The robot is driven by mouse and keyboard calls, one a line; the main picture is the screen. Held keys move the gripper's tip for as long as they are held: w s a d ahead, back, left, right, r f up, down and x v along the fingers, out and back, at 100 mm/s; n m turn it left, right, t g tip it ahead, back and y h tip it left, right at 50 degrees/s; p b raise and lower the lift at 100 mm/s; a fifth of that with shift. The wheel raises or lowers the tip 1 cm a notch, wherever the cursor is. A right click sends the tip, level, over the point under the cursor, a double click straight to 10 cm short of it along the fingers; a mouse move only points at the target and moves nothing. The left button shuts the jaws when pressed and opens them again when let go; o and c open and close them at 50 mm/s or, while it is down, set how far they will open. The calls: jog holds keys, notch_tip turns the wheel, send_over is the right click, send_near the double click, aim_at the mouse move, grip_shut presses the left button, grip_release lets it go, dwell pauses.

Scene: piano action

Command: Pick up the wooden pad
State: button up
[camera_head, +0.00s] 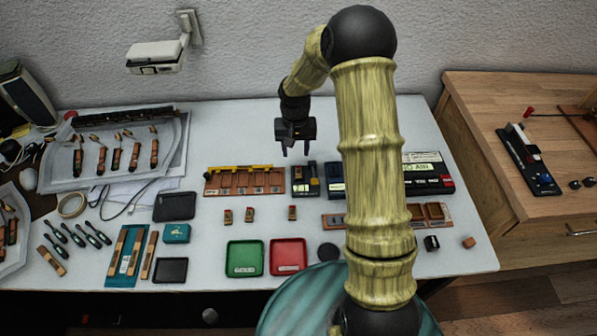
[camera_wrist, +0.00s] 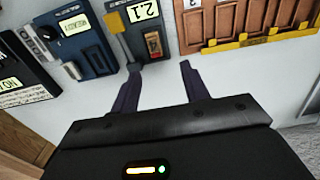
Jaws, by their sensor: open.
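My gripper (camera_head: 295,152) is open and empty above the back middle of the white table. In the wrist view its two fingers (camera_wrist: 160,68) point toward a dark device with a "2.1" display (camera_wrist: 147,13). A small wooden pad (camera_wrist: 153,43) with a reddish-brown face sits in that device, just beyond and between the fingertips, not touched. In the head view the device (camera_head: 313,187) stands below the gripper. Several similar small wooden pieces lie on the table in front: left (camera_head: 228,215), middle (camera_head: 249,214) and right (camera_head: 292,212). Which one is the task's pad I cannot tell.
A wooden rack with a yellow strip (camera_head: 245,190) stands left of the device, and other dark instruments (camera_wrist: 83,40) stand beside it. Green tray (camera_head: 245,271) and red tray (camera_head: 288,269) are at the front. My arm hides part of the table's right side.

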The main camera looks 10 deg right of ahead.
aim_at(298, 168)
notch_tip(298, 168, down, 2)
jog(key=shift+f, duration=0.2)
jog(key=shift+s+d+f+p, duration=0.1)
jog(key=shift+d+f+p, duration=0.1)
jog(key=shift+f, duration=1.1)
jog(key=shift+s+d+f+p, duration=0.1)
jog(key=shift+d+f+p, duration=0.05)
jog(key=shift+f, duration=1.15)
grip_shut()
